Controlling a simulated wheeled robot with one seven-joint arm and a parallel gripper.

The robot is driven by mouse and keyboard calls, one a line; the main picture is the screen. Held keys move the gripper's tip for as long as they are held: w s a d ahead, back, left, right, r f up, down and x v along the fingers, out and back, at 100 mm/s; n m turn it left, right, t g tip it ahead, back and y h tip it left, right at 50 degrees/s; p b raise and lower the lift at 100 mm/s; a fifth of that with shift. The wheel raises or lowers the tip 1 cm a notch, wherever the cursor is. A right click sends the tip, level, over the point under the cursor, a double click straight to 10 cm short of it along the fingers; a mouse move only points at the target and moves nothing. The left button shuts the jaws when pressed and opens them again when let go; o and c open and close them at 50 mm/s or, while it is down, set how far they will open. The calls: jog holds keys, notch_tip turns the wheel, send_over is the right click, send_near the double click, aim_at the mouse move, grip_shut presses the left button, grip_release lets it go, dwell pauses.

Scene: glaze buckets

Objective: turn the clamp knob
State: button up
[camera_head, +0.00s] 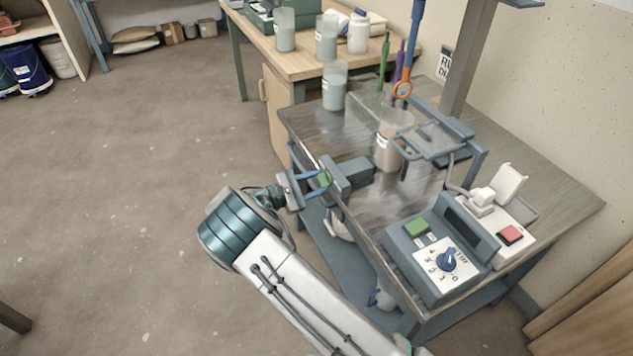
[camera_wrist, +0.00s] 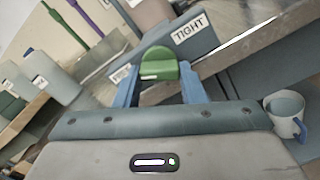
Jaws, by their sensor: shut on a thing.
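The clamp knob is green; in the wrist view the knob (camera_wrist: 158,67) sits between my two blue fingertips, in front of a grey-blue clamp block (camera_wrist: 190,42) with a "TIGHT" label. In the head view the green knob (camera_head: 324,178) shows at the table's left edge beside the clamp block (camera_head: 350,174). My gripper (camera_head: 318,180) reaches it from the left and is shut on it; in the wrist view my gripper (camera_wrist: 157,88) has one finger on each side of the knob. A second label, left of the knob, is partly hidden.
A control box (camera_head: 440,258) with a blue dial stands at the table's front. A container (camera_head: 389,142) stands under the clamp frame (camera_head: 436,135). Several jars stand behind. A white mug (camera_wrist: 286,116) shows at lower right in the wrist view.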

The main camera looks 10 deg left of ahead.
dwell(0.3)
jog(key=o, duration=1)
jog(key=shift+a, duration=0.1)
jog(key=v, duration=1.3)
jog(key=shift+s+a+b, duration=0.3)
